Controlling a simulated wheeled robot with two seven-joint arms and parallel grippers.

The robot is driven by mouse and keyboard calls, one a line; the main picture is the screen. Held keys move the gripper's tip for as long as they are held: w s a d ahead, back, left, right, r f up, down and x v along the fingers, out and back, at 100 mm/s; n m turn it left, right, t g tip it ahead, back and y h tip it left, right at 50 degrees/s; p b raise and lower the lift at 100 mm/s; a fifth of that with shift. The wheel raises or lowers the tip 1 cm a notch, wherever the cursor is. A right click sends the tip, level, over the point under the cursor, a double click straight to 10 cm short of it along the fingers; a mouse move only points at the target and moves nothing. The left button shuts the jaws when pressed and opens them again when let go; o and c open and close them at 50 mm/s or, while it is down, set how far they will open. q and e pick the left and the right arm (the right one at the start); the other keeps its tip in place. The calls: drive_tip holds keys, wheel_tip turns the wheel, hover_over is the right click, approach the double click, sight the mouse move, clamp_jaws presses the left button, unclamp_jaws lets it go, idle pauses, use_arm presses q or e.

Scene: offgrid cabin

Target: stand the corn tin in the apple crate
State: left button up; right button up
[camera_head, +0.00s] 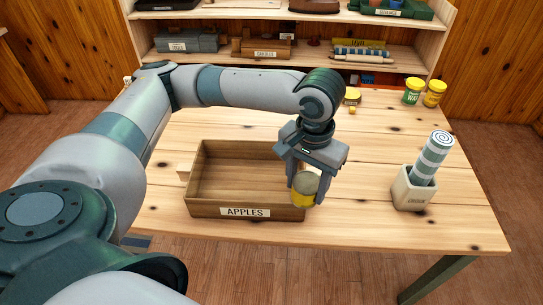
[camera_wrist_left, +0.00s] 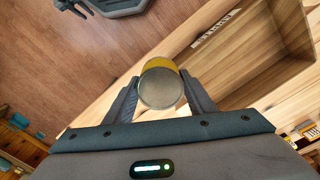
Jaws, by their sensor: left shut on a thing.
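The corn tin (camera_head: 303,198), yellow with a bare metal end, is held between the fingers of my left gripper (camera_head: 305,185); its lettering is not readable. In the left wrist view the tin's round end (camera_wrist_left: 161,88) faces the camera, with the gripper fingers (camera_wrist_left: 160,100) pressed on both sides. The apple crate (camera_head: 262,212), an open wooden box labelled APPLES, stands on the table and looks empty. The tin is at the crate's front right corner in the head view; its exact height and clearance from the wall cannot be told. My right gripper does not show clearly.
A white pot (camera_head: 412,190) with a striped roll (camera_head: 431,158) stands right of the crate. A green tin (camera_head: 413,91) and a yellow tin (camera_head: 435,93) stand at the back right. A small jar (camera_head: 352,97) is behind my gripper. Table (camera_head: 350,222) front right is clear.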

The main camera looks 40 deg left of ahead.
use_arm(q)
drive_tip(key=shift+w+d, duration=0.15)
drive_tip(key=shift+d, duration=0.1)
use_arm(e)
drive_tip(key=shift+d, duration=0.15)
